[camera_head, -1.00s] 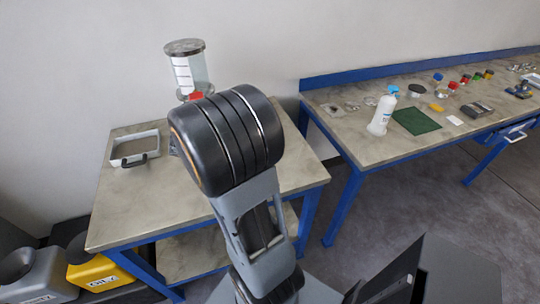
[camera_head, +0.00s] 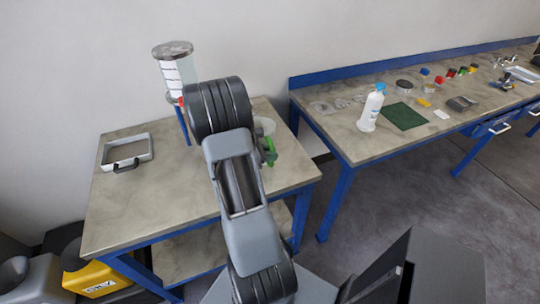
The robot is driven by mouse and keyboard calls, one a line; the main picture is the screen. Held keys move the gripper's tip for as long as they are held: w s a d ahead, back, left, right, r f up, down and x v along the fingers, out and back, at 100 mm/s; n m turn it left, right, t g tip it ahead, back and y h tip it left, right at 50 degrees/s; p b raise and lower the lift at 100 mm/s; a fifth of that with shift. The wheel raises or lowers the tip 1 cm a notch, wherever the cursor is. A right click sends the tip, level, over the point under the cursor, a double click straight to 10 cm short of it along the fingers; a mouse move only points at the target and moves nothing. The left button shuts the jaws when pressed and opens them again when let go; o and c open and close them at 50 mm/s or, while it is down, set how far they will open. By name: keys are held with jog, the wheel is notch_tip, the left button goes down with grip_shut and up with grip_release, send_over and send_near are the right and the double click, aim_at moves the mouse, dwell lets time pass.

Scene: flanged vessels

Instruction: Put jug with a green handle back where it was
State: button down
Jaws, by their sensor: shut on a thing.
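The jug with a green handle (camera_head: 265,126) shows just right of my arm, over the near table. Its pale, clear body is partly hidden behind my arm, and its green handle is on the near side. My gripper (camera_head: 263,146) is mostly hidden behind my arm's black joint. The small dark part that shows is at the green handle, and it is shut on it. I cannot tell whether the jug touches the tabletop.
A clear vessel with a grey lid and red tap (camera_head: 177,72) stands at the back of the near table (camera_head: 150,205). A grey tray (camera_head: 127,150) lies at left. A white bottle (camera_head: 371,110) and green mat (camera_head: 404,116) are on the right bench. The near table's front is clear.

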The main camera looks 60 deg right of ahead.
jog(key=shift+f, duration=0.65)
jog(key=shift+f, duration=0.15)
jog(key=c, duration=1.1)
grip_release()
jog(key=shift+o, duration=0.2)
